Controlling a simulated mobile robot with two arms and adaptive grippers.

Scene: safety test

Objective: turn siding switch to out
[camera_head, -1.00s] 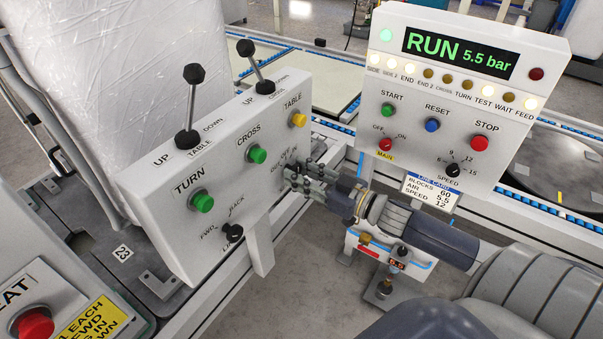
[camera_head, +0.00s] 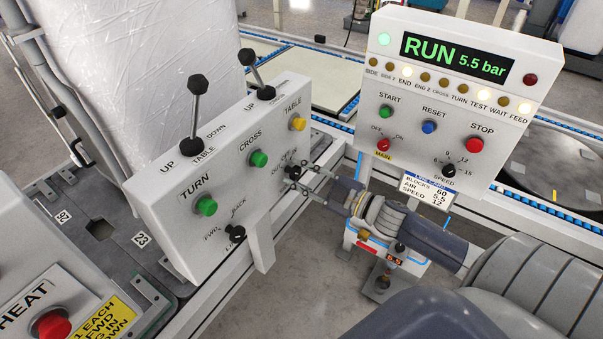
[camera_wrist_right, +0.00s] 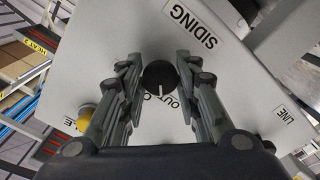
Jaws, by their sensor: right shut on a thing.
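The siding switch is a small black knob (camera_wrist_right: 160,76) on the white control box (camera_head: 165,225), below the yellow TABLE button (camera_head: 298,124). It also shows small in the head view (camera_head: 292,173). In the wrist view its white pointer line faces down towards partly hidden lettering that reads OUT; its exact setting is hard to tell. A SIDING label (camera_wrist_right: 193,25) is above the knob there. My right gripper (camera_wrist_right: 161,80) has one finger on each side of the knob and is shut on it. My left gripper is not in view.
Two black levers (camera_head: 195,100) stand on the box top. Green TURN (camera_head: 206,206) and CROSS (camera_head: 258,159) buttons and a FWD/BACK switch (camera_head: 236,233) are on the same face. The RUN panel (camera_head: 455,110) stands to the right. A red HEAT button (camera_head: 50,324) is at lower left.

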